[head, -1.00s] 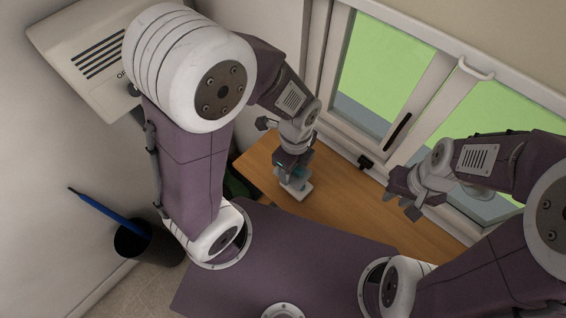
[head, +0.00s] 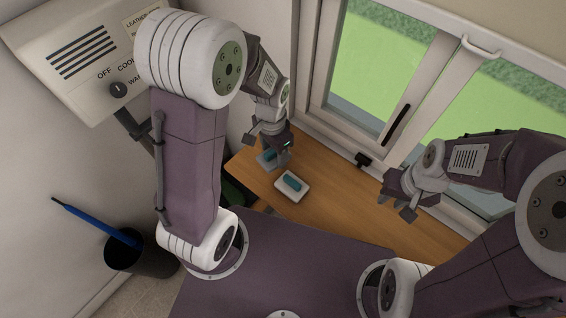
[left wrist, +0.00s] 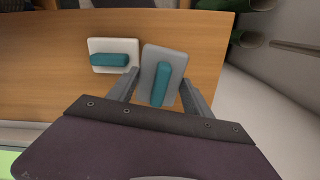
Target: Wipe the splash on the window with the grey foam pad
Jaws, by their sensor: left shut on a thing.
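The grey foam pad (left wrist: 150,62) with a teal grip is between the two fingers of my left gripper (left wrist: 160,88) in the left wrist view. My left gripper is shut on its grip. In the head view the grey pad (head: 266,161) shows below my left gripper (head: 274,146), at the bench's far left end; I cannot tell whether it is clear of the wood. The window (head: 380,58) stands at the back right; I cannot make out a splash on it. My right gripper (head: 398,203) is open and empty in front of the window.
A white pad (head: 291,194) with a teal grip lies on the wooden bench (head: 345,200) close beside the grey pad. A wall box with a dial (head: 85,50) hangs at left. A dark bin (head: 138,255) holds a blue stick. The bench's middle is clear.

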